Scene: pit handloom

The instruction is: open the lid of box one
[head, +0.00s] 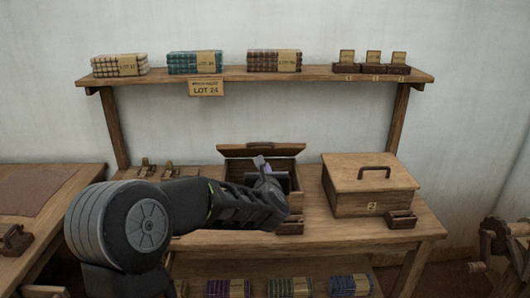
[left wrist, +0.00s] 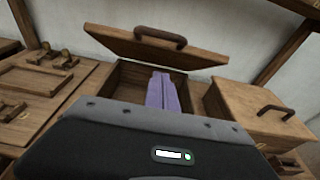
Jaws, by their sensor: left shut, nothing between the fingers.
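Box one is a wooden box (left wrist: 120,82) on the bench, mostly behind my left arm in the head view. Its lid (head: 262,151) is raised and tilted back, with its dark handle (left wrist: 160,36) still on it. The lid also shows well in the left wrist view (left wrist: 118,42). My left gripper (head: 261,162) is in front of the raised lid, over the box opening. In the left wrist view its lavender fingers (left wrist: 161,78) are together, with nothing between them, and appear apart from the lid. The box's front is largely hidden by my arm. My right gripper is not in view.
A second wooden box (head: 345,197), marked 2, stands to the right with its lid down. A shelf (head: 215,76) above holds cloth bundles and small blocks. Small wooden fittings (head: 147,168) lie left of box one. More bundles (head: 289,288) lie below the bench.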

